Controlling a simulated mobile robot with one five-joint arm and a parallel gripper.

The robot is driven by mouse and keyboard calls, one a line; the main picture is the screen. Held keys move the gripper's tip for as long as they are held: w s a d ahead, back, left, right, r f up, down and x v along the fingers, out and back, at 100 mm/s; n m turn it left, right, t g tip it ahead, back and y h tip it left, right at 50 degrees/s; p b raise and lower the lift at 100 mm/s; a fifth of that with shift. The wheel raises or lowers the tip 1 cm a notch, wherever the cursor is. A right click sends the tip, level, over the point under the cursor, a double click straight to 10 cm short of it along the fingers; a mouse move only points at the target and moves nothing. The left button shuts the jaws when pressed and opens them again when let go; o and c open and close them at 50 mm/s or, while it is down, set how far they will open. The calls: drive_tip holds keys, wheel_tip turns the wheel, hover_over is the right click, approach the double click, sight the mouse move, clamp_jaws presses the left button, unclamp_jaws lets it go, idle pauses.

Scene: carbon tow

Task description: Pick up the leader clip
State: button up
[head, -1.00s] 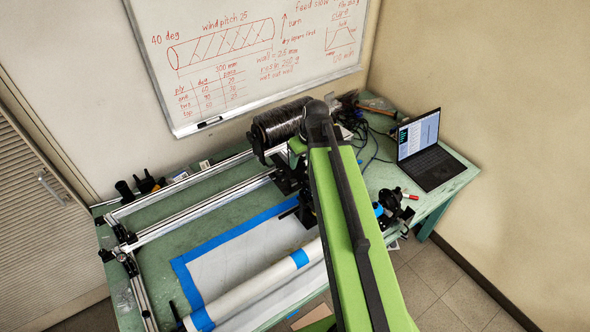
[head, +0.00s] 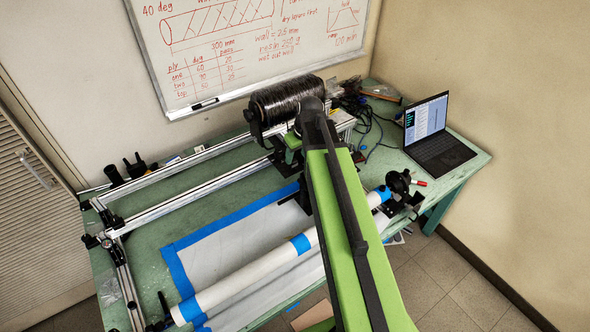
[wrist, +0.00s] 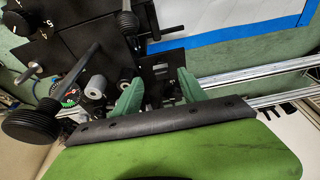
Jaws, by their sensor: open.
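I cannot make out the leader clip for certain in either view. In the wrist view, my gripper (wrist: 158,80) shows two green fingers spread apart, with nothing visibly held between them. Beyond and between the fingers is a black slotted bracket (wrist: 160,66) of the winding machine. In the head view my own green arm reaches toward the carriage below the black tow spool (head: 288,102). The arm hides the gripper and part of the carriage there.
A white tube (head: 255,272) with blue bands lies across the front of the green table (head: 145,205). Aluminium rails (head: 190,180) run along its back. A laptop (head: 437,135) stands at the right. Black knobs (wrist: 32,124) and levers crowd the gripper's left.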

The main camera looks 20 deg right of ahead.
sight(294, 160)
drive_tip(key=b+x, duration=0.5)
drive_tip(key=shift+w+a+f, duration=0.1)
drive_tip(key=shift+w+a, duration=0.05)
drive_tip(key=shift+w, duration=0.15)
drive_tip(key=shift+c, duration=0.4)
clamp_jaws()
